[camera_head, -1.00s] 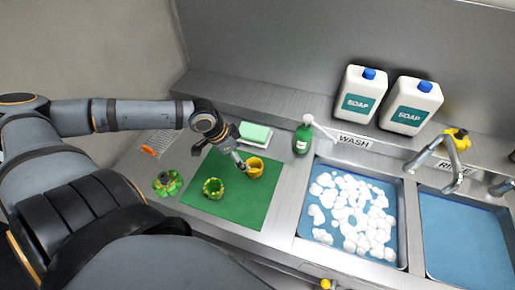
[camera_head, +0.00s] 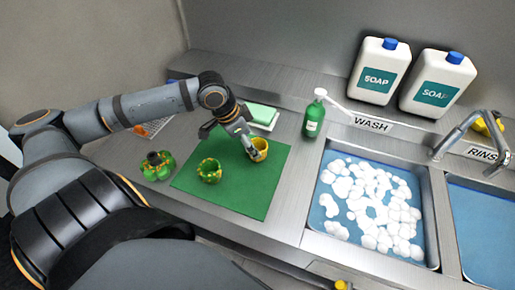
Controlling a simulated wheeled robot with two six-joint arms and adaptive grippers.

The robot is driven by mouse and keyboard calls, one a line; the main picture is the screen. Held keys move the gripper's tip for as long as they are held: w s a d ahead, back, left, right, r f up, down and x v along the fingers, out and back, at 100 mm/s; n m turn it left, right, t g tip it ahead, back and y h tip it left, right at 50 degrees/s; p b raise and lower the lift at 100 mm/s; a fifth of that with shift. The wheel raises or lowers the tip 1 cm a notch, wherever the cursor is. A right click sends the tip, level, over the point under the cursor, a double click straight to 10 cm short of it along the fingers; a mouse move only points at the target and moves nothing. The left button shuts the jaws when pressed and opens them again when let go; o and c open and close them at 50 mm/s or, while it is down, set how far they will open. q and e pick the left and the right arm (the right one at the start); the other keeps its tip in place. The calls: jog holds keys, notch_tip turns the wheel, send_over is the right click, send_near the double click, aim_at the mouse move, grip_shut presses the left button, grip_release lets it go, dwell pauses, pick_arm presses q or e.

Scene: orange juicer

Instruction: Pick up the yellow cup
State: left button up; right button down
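The yellow cup (camera_head: 262,150) stands on the right part of a green mat (camera_head: 250,203), near its back edge. My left gripper (camera_head: 250,148) reaches down to the cup's left side, with its fingertips at the cup. The gripper covers part of that side, and I cannot tell whether the fingers are closed on it. My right gripper is not in view.
A green and yellow cup-like item (camera_head: 209,172) stands on the mat, and a green juicer-like item (camera_head: 157,166) stands left of it. A green sponge (camera_head: 262,113) and a green soap bottle (camera_head: 314,116) are behind. The foam-filled wash sink (camera_head: 330,226) lies right.

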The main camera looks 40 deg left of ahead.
aim_at(258, 148)
pick_arm(q)
jog(key=shift+b+x, duration=0.7)
jog(key=shift+x, duration=0.1)
jog(key=shift+w+d+r+p, duration=0.1)
jog(key=shift+d+p, duration=0.05)
jog(key=shift+p, duration=0.2)
jog(key=shift+w+d+f, duration=0.15)
jog(key=shift+f, duration=0.1)
jog(key=shift+b+x, duration=0.3)
jog(key=shift+x, duration=0.85)
jog(key=shift+c, duration=0.4)
jog(key=c, duration=1.2)
